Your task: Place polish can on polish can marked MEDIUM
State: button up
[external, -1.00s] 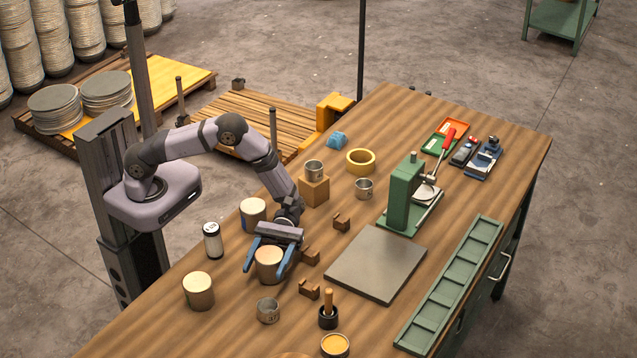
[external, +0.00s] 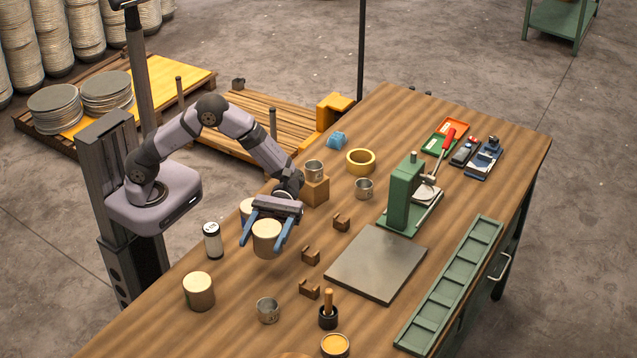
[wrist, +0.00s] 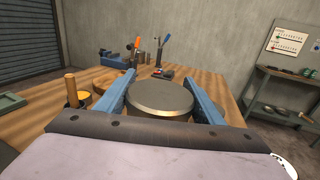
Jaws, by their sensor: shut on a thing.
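The can is upright and held above the table. In the wrist view the lid of the held can (wrist: 160,98) shows grey between the two blue fingers. A third can (external: 198,290) stands on the table at the lower left. I cannot read a MEDIUM mark on any can.
Small brown blocks (external: 310,255) and a metal cup (external: 268,310) lie to the right and front. A flat grey plate (external: 376,262) lies right. A green press (external: 405,195) stands behind the plate.

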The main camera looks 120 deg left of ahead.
jog(key=shift+d+r, duration=0.1)
jog(key=shift+d, duration=0.25)
jog(key=s+d+r+m+g+p, duration=0.2)
jog(key=s+d+r+m+g, duration=0.15)
jog(key=d+r, duration=0.55)
jog(key=g+p, duration=0.1)
jog(key=g, duration=0.1)
send_over(189, 290)
notch_tip(189, 290, down, 7)
jog(key=shift+h, duration=0.4)
jog(key=shift+f+p, duration=0.4)
jog(key=shift+f, duration=1.6)
jog(key=shift+f, duration=0.15)
